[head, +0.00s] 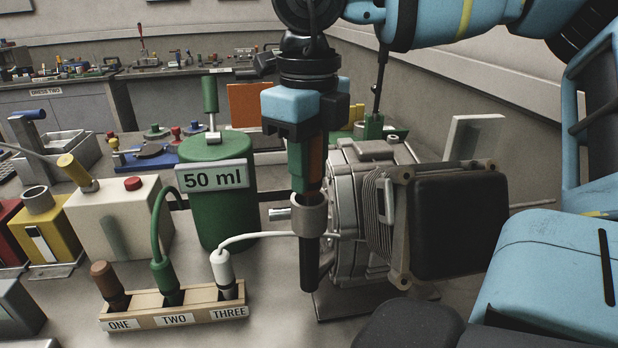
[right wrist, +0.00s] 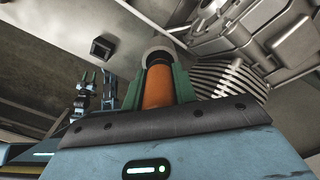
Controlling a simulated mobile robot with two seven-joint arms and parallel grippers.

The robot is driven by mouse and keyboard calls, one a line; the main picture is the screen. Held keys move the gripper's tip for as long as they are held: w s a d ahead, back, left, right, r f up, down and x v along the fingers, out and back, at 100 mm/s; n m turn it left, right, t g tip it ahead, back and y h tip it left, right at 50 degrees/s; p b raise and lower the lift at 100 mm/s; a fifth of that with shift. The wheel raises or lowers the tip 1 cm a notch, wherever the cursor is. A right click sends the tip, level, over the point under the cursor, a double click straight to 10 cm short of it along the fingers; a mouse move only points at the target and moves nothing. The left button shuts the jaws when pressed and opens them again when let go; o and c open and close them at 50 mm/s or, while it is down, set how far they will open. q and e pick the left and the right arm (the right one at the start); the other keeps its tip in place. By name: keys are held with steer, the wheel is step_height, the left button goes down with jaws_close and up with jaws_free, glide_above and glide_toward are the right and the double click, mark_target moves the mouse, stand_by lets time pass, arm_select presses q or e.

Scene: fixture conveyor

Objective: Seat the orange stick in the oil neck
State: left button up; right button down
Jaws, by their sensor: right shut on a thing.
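My right gripper (head: 306,180) points down from the top of the head view, its green fingers shut on the orange stick (head: 316,158). In the right wrist view, the stick (right wrist: 158,88) lies between the green fingers (right wrist: 160,82). The oil neck (head: 309,213) is a grey collar on a dark tube beside the engine. The stick and fingertips are directly above the neck, roughly in line with it. In the right wrist view, the neck's ring (right wrist: 160,54) shows just beyond the stick. The stick's lower end is hidden, so I cannot tell whether it is inside. My left gripper is not in view.
The metal engine (head: 345,200) with a black box (head: 460,225) stands close right of the neck. A green 50 ml can (head: 210,215) stands to the left. A wooden rack (head: 175,309) labelled ONE, TWO, THREE holds plugs in front. A white cable runs close by the neck.

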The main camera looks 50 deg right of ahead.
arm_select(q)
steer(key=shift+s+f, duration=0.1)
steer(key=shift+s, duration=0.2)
arm_select(e)
steer(key=shift+f, duration=0.15)
steer(key=c, duration=1)
jaws_free()
steer(key=shift+c, duration=0.2)
step_height(320, 180, up, 3)
steer(key=shift+f, duration=0.1)
step_height(320, 180, up, 4)
steer(key=shift+f, duration=0.1)
steer(key=shift+r, duration=0.4)
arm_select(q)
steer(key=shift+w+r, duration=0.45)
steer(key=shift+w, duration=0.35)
arm_select(e)
steer(key=shift+r, duration=0.25)
